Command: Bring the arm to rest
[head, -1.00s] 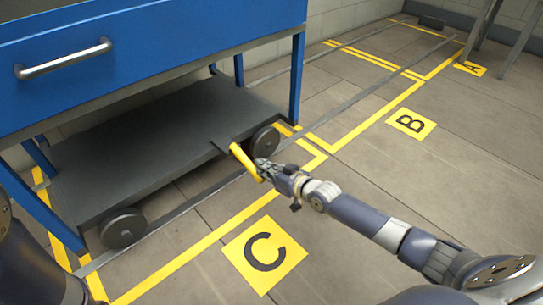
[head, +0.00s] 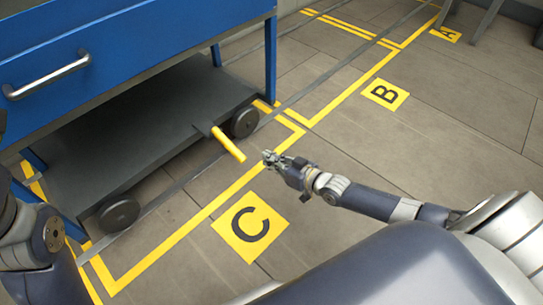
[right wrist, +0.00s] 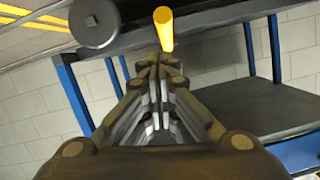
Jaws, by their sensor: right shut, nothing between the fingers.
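My right arm reaches in from the lower right in the head view. Its gripper (head: 271,158) is shut and empty, in the air to the right of the yellow handle (head: 229,145) of the blue cart. A gap shows between the fingertips and the handle. In the right wrist view the closed fingers (right wrist: 160,68) point toward the yellow handle (right wrist: 164,30), which stands just beyond them. My left arm shows at the left edge of the head view; its gripper is out of the picture.
The blue cart (head: 150,35) has a drawer handle (head: 47,77), a dark lower shelf (head: 150,120) and black wheels (head: 118,214). Yellow floor lines and the marks C (head: 250,226), B (head: 385,94) and A (head: 446,34) lie to the right. The floor around B is clear.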

